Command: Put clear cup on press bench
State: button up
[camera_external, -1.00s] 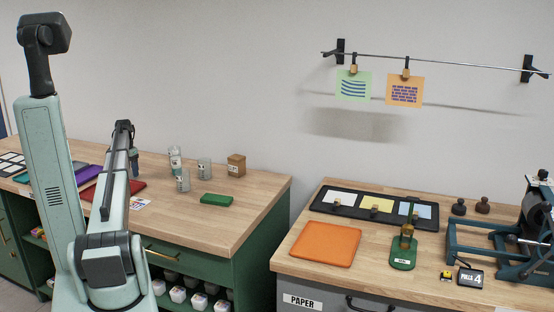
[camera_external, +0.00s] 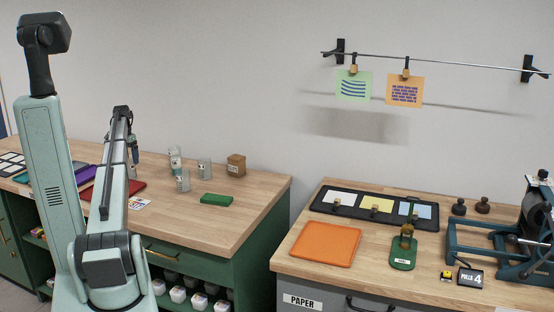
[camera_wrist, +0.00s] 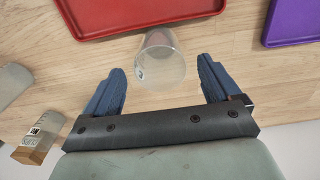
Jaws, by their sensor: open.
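In the wrist view a clear cup (camera_wrist: 162,62) stands on the wooden top, ahead of and between the two blue fingers of my gripper (camera_wrist: 163,85). The fingers are open and apart from the cup. In the external view my gripper (camera_external: 133,150) is over the left bench, and my arm largely hides the cup there. The bench on the right (camera_external: 283,262), with a dark blue press (camera_external: 480,245), appears to be the press bench.
Several glass containers (camera_external: 204,168), a wooden box (camera_external: 236,165) and a green block (camera_external: 216,200) stand right of my gripper. A red tray (camera_wrist: 135,14) and purple tray (camera_wrist: 295,22) lie close by.

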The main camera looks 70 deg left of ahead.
jog(key=shift+o, duration=0.3)
jog(key=shift+r, duration=3)
